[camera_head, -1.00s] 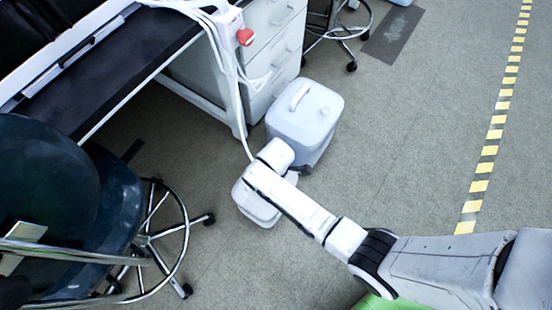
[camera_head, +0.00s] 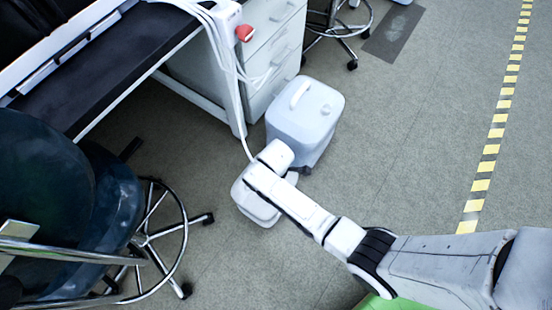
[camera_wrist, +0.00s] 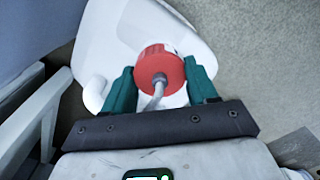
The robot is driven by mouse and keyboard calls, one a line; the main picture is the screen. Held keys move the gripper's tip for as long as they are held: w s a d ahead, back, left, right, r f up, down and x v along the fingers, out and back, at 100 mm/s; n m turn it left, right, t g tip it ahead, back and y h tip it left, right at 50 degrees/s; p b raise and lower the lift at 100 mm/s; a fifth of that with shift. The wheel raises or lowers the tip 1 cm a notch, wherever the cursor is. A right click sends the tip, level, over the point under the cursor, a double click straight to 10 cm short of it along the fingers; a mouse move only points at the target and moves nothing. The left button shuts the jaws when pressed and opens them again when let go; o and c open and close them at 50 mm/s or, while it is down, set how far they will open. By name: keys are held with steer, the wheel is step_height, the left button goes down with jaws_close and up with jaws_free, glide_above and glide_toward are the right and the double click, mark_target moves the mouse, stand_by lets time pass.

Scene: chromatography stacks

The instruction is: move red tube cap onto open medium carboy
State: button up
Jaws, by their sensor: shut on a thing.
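In the wrist view, the red tube cap (camera_wrist: 159,70) is between the two green fingers of my gripper (camera_wrist: 161,84), which is shut on it. A grey tube runs from the cap's middle toward the gripper's palm. The cap is over a white carboy (camera_wrist: 107,40); I cannot tell whether it touches the opening. In the head view, this smaller white carboy (camera_head: 256,207) is on the floor, partly hidden by my arm, and my gripper is hidden there. A larger white carboy (camera_head: 306,108) with a handle and a cap on top stands just behind it.
A bench (camera_head: 98,72) with white legs and a drawer cabinet (camera_head: 272,42) stands beside the carboys. A red object (camera_head: 244,32) is on the bench's end. A dark chair (camera_head: 62,205) with a chrome base is at left. Floor at right is clear up to the striped tape (camera_head: 481,184).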

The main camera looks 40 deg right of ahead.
steer(key=shift+f, duration=0.15)
steer(key=shift+f, duration=0.25)
steer(key=o, duration=1.2)
steer(key=shift+c, duration=0.2)
steer(key=shift+o, duration=0.3)
steer(key=shift+o, duration=0.9)
steer(key=shift+r, duration=0.15)
